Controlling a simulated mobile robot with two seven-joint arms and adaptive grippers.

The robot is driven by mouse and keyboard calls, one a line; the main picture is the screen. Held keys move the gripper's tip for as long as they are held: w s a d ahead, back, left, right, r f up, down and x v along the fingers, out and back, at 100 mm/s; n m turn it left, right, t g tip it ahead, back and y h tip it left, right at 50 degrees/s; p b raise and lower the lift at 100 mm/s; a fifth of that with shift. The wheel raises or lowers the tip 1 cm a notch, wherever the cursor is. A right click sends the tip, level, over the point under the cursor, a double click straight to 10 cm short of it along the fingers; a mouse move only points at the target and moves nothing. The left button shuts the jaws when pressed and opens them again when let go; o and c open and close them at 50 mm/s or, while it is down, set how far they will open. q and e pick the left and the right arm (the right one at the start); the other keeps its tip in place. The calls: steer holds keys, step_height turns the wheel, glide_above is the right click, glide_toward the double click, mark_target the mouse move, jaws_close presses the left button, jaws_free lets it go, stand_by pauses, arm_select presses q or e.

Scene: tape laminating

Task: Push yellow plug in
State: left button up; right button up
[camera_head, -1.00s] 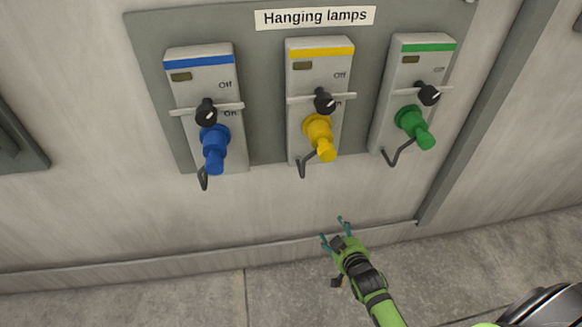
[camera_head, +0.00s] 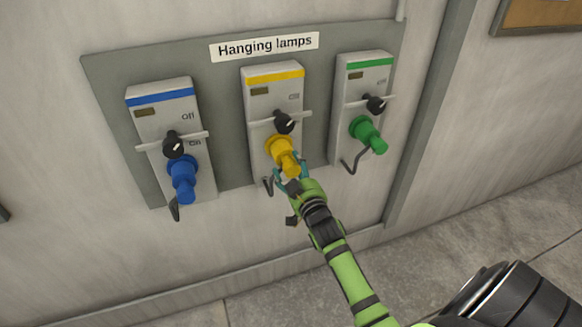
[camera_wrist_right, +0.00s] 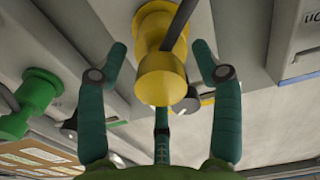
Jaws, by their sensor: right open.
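The yellow plug (camera_head: 282,155) sits at the lower part of the middle box (camera_head: 270,97), which has a yellow stripe, and sticks out toward me. My right gripper (camera_head: 290,178) is open at the plug's outer end in the head view. In the right wrist view the plug (camera_wrist_right: 160,75) shows between the spread teal fingers of the right gripper (camera_wrist_right: 163,75), with gaps on both sides. I cannot tell whether any finger touches it. How deep the plug sits in its socket is unclear. My left gripper is not in view.
A blue plug (camera_head: 183,178) on the left box and a green plug (camera_head: 368,134) on the right box flank it. Each box has a black knob and a crossbar, like the middle knob (camera_head: 284,122). A label (camera_head: 264,46) reads "Hanging lamps". The wall below is bare.

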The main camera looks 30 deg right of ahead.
mark_target(286, 160)
steer(key=shift+w+d, duration=0.1)
steer(key=shift+w, duration=0.05)
jaws_close()
steer(key=b+x, duration=0.2)
steer(key=x, duration=0.2)
steer(key=shift+w+f, duration=0.15)
steer(key=shift+w, duration=0.2)
steer(key=shift+s+r, duration=0.1)
steer(key=shift+r, duration=0.1)
steer(key=shift+c, duration=2.1)
jaws_free()
steer(key=o, duration=0.4)
steer(key=shift+f, duration=0.1)
steer(key=shift+w+f, duration=0.1)
steer(key=shift+w, duration=0.2)
steer(key=shift+s, duration=0.45)
steer(key=v, duration=1.1)
steer(key=shift+s, duration=0.1)
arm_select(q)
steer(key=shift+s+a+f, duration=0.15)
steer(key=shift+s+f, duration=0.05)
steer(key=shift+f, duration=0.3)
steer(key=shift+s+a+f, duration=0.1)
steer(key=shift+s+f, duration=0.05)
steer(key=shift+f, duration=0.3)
